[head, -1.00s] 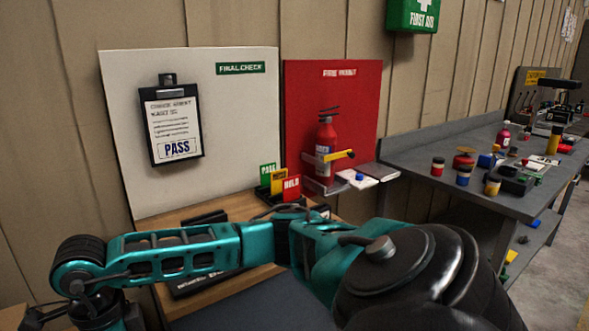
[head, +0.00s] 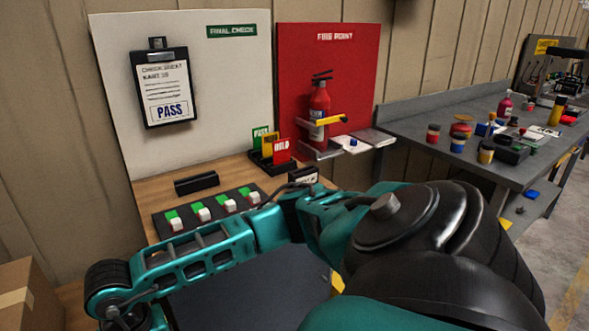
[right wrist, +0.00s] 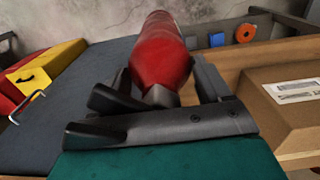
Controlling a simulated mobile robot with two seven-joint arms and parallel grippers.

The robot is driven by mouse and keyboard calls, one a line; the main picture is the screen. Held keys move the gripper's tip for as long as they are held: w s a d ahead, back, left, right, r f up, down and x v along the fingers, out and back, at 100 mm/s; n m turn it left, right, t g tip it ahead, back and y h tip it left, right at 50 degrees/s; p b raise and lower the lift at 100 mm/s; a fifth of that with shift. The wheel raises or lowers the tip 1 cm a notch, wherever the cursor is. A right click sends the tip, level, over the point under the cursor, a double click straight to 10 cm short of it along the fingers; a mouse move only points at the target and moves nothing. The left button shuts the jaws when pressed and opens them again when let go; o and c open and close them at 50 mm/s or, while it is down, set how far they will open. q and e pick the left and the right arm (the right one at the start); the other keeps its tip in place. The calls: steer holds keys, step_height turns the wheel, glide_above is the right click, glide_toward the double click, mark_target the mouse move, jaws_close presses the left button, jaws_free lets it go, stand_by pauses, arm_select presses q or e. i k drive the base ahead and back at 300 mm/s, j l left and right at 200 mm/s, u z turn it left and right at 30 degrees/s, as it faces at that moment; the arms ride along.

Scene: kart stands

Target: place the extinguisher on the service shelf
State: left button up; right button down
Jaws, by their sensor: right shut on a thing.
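In the head view this gripper is out of frame; my arm crosses from lower right to lower left. Another red extinguisher (head: 319,103) stands upright on a small bracket at the red fire point board (head: 293,70), with a yellow strap (head: 331,120) across it. I cannot tell which surface is the service shelf. My left gripper is not in view.
A wooden bench (head: 222,172) holds a switch panel (head: 240,196) and coloured cards (head: 281,150). A grey bench (head: 400,135) at right is cluttered, with a lower shelf (head: 548,190). A cardboard box (right wrist: 290,105) lies right of the held body; a dark surface (right wrist: 75,85) is left.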

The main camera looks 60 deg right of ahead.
mark_target(378, 138)
steer(key=k+l, duration=0.15)
steer(key=l, duration=0.3)
steer(key=k+l, duration=0.2)
steer(key=l, duration=0.25)
steer(key=k+l, duration=0.15)
steer(key=l, duration=0.35)
steer(key=k+l, duration=0.15)
steer(key=l, duration=0.3)
steer(key=k+l, duration=0.2)
steer(key=l, duration=0.25)
steer(key=k+l, duration=0.15)
steer(key=l, duration=0.3)
steer(key=k+l, duration=0.15)
steer(key=l, duration=0.35)
steer(key=k+l+z, duration=0.1)
steer(key=l, duration=0.35)
steer(key=k, duration=0.1)
